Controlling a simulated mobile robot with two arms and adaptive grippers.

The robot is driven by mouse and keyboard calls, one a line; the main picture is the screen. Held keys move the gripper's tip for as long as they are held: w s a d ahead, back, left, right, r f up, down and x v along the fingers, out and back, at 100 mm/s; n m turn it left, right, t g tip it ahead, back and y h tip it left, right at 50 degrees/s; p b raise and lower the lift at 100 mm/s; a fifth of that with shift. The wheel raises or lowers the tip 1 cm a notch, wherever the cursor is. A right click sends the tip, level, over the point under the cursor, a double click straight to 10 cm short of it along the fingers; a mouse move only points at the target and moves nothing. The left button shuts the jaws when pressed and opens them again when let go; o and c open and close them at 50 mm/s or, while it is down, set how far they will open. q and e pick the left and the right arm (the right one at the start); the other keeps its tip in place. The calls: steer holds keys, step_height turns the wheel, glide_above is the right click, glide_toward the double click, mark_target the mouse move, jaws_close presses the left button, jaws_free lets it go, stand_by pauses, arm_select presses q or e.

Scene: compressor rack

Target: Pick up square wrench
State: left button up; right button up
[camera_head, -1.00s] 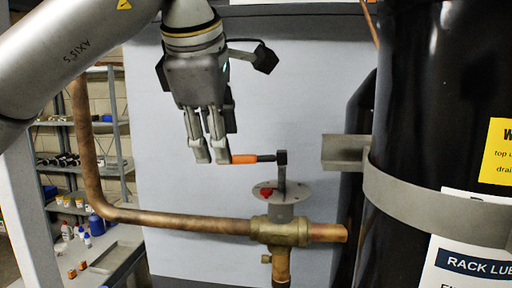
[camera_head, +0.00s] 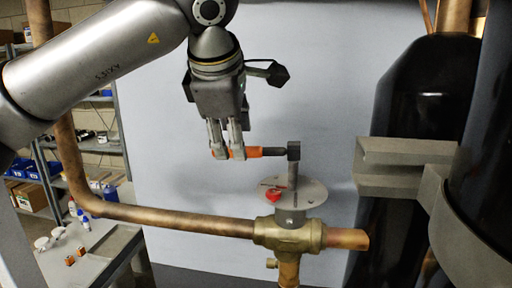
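The square wrench has an orange handle (camera_head: 252,152) and a dark shaft and head (camera_head: 293,151). It lies level, with its head at the top of the upright stem (camera_head: 292,172) of a brass valve (camera_head: 288,234). My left gripper (camera_head: 228,154) points down at the free end of the handle. Its two fingers overlap the orange part, and some orange shows between and beside them. Whether the fingers are closed on the handle or only stand around or in front of it cannot be told. My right gripper is out of view.
A round metal plate with a red mark (camera_head: 274,194) sits below the wrench. A copper pipe (camera_head: 180,221) runs left from the valve and bends upward. A grey bracket (camera_head: 405,165) and black tank (camera_head: 430,100) stand at right. Shelves (camera_head: 105,155) are at left.

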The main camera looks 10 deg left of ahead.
mark_target(255, 151)
arm_select(q)
steer(key=p+x, duration=0.1)
steer(key=x, duration=0.1)
steer(key=p+x, duration=0.1)
steer(key=x, duration=0.1)
steer(key=shift+w+a, duration=0.1)
steer(key=shift+w, duration=0.3)
jaws_close()
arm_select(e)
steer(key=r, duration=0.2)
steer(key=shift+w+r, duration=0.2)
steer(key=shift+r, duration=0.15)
